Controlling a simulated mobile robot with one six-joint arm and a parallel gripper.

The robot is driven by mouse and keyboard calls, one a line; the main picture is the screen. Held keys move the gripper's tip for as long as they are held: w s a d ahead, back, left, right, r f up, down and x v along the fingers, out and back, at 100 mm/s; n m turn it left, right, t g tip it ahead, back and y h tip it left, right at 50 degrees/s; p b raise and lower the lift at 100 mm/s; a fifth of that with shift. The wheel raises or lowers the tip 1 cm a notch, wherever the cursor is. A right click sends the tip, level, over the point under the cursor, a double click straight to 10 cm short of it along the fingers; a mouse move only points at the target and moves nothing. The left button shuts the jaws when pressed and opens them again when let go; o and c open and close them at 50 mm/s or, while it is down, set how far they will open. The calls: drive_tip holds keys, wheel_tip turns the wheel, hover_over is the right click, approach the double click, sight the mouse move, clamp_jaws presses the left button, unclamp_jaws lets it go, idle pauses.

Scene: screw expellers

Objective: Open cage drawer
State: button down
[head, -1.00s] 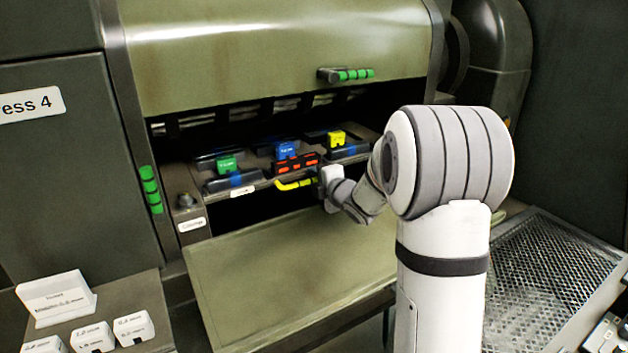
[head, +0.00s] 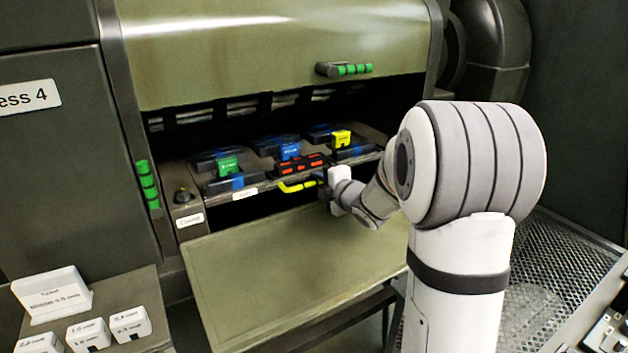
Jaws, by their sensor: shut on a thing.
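The cage drawer (head: 245,192) is a grey tray in the press opening, with green, blue and yellow tagged blocks on it. Its yellow handle (head: 296,186) sticks out at the front, below a red-marked block (head: 297,168). My gripper (head: 322,186) is at the right end of the yellow handle and is shut on it. The gripper's fingers are small and partly hidden by its own white body.
A green-grey flap (head: 270,270) slopes out below the drawer. An upper cover with a green-banded handle (head: 344,69) hangs above. A ticket holder and white labelled blocks (head: 88,334) stand at lower left. A mesh tray (head: 560,260) lies at right.

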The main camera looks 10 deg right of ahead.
drive_tip(key=shift+s+d, duration=0.25)
drive_tip(key=shift+s, duration=0.45)
drive_tip(key=c, duration=1.5)
unclamp_jaws()
drive_tip(key=shift+c, duration=0.2)
drive_tip(key=shift+s, duration=0.1)
drive_tip(key=v, duration=0.7)
drive_tip(key=shift+s+d, duration=0.1)
drive_tip(key=shift+s, duration=0.2)
